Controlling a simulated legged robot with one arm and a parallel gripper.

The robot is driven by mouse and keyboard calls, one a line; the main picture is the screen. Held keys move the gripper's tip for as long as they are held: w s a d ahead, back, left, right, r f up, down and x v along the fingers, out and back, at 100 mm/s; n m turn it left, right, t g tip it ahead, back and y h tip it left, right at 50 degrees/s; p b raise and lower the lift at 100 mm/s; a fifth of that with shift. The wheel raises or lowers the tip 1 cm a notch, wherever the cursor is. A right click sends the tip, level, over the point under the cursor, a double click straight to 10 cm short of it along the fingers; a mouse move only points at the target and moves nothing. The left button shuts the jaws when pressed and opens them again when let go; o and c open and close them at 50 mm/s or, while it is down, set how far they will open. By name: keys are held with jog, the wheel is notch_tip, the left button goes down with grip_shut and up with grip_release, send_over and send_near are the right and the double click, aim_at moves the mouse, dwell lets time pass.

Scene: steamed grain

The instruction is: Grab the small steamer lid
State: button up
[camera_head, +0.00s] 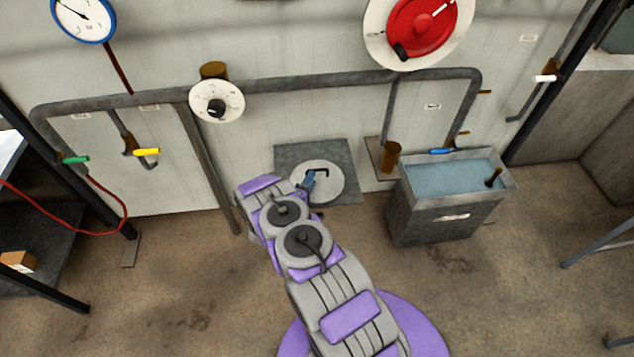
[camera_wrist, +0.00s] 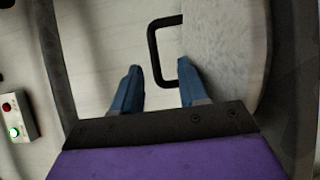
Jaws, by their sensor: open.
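The small steamer lid (camera_head: 332,187) is a pale, round disc with a black bracket handle (camera_head: 321,170). My gripper (camera_head: 309,177) has blue fingers and is at the lid's handle in the head view. In the wrist view, my gripper (camera_wrist: 160,78) is open, and the lower corner of the black handle (camera_wrist: 154,50) shows between the fingertips. The right finger overlaps the handle's lower end in the picture. I cannot tell whether they touch. The speckled lid (camera_wrist: 228,45) fills the upper right.
A grey water tank (camera_head: 445,218) stands right of the plate. Pipes (camera_head: 300,84) with valves and a white dial (camera_head: 217,101) run along the wall. A dark shelf (camera_head: 60,220) is at left. A box with red and green buttons (camera_wrist: 17,115) shows in the wrist view.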

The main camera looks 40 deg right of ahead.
aim_at(317, 170)
jog(key=shift+r+b+x, duration=0.2)
jog(key=shift+b+x, duration=0.55)
jog(key=shift+x, duration=2.15)
jog(key=shift+s, duration=0.15)
jog(key=shift+c, duration=0.4)
grip_shut()
jog(key=shift+s+a+f, duration=0.1)
jog(key=shift+f, duration=0.05)
